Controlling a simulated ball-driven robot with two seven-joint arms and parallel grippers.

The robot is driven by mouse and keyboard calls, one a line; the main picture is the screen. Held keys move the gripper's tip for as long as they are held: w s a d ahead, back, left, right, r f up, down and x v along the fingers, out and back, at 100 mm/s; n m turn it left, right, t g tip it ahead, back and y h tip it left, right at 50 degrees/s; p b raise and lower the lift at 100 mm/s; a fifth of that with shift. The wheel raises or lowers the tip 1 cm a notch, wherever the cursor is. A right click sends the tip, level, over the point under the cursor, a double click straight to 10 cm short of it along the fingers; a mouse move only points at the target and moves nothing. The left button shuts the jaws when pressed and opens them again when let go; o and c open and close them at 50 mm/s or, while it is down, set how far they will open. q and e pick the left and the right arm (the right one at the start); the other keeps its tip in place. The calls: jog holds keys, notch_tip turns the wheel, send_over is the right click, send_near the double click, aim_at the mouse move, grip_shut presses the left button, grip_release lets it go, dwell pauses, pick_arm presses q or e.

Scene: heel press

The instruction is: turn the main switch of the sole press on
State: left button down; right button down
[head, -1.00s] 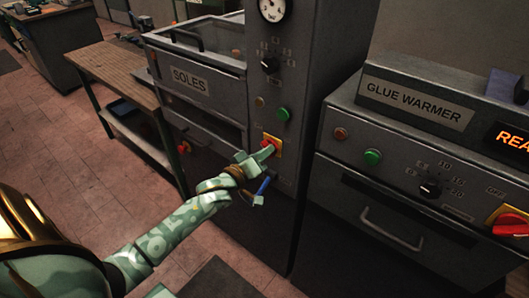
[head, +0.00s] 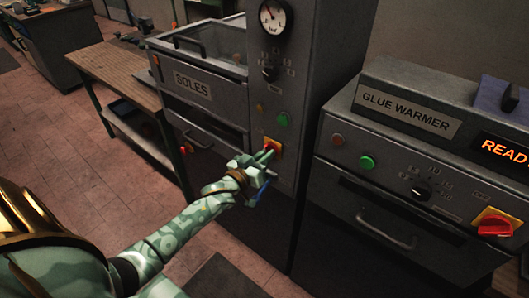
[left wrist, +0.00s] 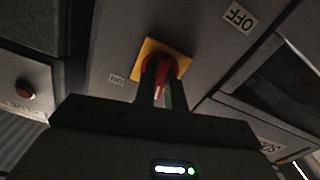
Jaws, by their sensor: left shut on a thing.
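The sole press (head: 308,60) is a tall grey machine with a "SOLES" label and a round gauge. Its main switch is a red knob on a yellow plate (head: 278,143), low on the front column. My left gripper (head: 266,157) reaches it from the lower left and covers part of it. In the left wrist view, the red knob (left wrist: 158,72) sits between the two fingers of my left gripper (left wrist: 161,92), which is shut on it. "ON" and "OFF" labels show on either side of the yellow plate (left wrist: 177,50). My right gripper is not in view.
The glue warmer (head: 432,120) stands at the right with a lit display and its own red switch (head: 495,226) on a yellow plate. On the press, a green button (head: 283,119) and a dial (head: 270,73) sit above the switch. A wooden bench (head: 110,72) stands at the left.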

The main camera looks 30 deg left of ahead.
pick_arm(q)
jog(key=shift+m+p, duration=0.8)
jog(key=shift+m, duration=5.1)
jog(key=c, duration=1.5)
grip_release()
jog(key=shift+o, duration=0.2)
